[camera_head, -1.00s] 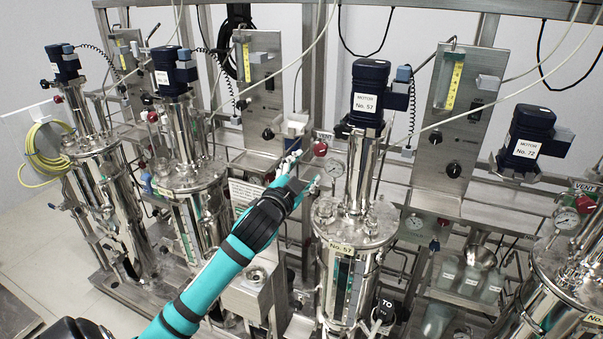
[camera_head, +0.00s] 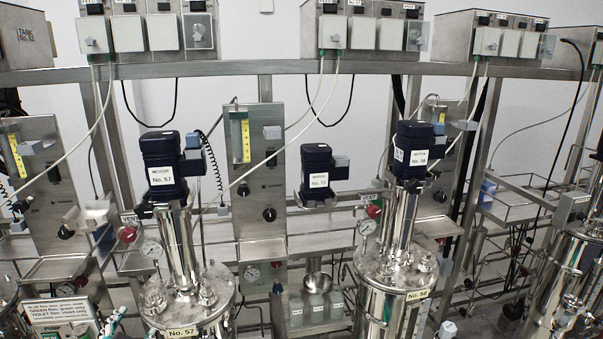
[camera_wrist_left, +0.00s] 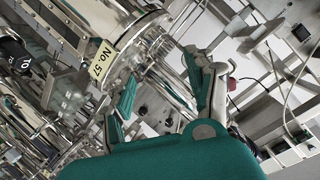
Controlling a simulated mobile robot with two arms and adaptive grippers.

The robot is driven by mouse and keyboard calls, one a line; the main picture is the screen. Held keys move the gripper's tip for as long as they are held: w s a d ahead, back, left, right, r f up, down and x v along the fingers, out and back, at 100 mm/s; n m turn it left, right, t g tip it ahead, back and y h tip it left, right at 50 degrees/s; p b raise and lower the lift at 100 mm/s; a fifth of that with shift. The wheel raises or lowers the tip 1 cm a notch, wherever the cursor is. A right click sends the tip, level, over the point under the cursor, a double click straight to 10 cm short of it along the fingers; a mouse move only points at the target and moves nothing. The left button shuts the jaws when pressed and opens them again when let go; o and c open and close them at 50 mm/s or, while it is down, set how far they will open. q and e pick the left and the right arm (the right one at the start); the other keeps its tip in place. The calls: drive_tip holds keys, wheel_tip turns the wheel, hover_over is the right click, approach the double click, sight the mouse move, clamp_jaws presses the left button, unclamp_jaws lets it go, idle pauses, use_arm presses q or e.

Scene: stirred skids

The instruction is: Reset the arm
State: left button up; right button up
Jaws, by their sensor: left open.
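My left gripper (camera_head: 110,322) shows only as fingertips at the bottom left edge of the head view, in front of the stirred vessel area and left of the vessel labelled No. 57 (camera_head: 203,300). The rest of my left arm is out of that view. In the left wrist view, the left gripper (camera_wrist_left: 163,85) has its two teal-padded fingers spread apart with nothing between them. The No. 57 label (camera_wrist_left: 98,58) and shiny vessel parts lie beyond the fingers. My right gripper is in neither view.
Dark motor No. 57 (camera_head: 163,168) tops that vessel. Another vessel, No. 58 (camera_head: 395,285), stands right of it. A text sign (camera_head: 60,311) is at lower left. Control boxes (camera_head: 375,30) line the top rail, with cables hanging. Steel panels and pipes leave little free room.

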use_arm(q)
drive_tip(key=s+d+f+n+g+h, duration=0.1)
drive_tip(key=s+d+f+g, duration=0.2)
drive_tip(key=s+d+f, duration=0.45)
drive_tip(key=s+d+f+n+g+h, duration=0.1)
drive_tip(key=s+d+f+g, duration=0.25)
drive_tip(key=s, duration=0.75)
drive_tip(key=s+d+f+g+h, duration=0.1)
drive_tip(key=s+d+f+g, duration=0.4)
drive_tip(key=s, duration=0.4)
drive_tip(key=s+x, duration=0.2)
drive_tip(key=x, duration=1)
drive_tip(key=s+f+x, duration=0.1)
drive_tip(key=s+x, duration=0.2)
drive_tip(key=x, duration=0.9)
drive_tip(key=s+a+f+g, duration=0.1)
drive_tip(key=s+a+f, duration=0.2)
drive_tip(key=s+f, duration=1.4)
drive_tip(key=shift+a+f, duration=0.25)
drive_tip(key=shift+f, duration=0.45)
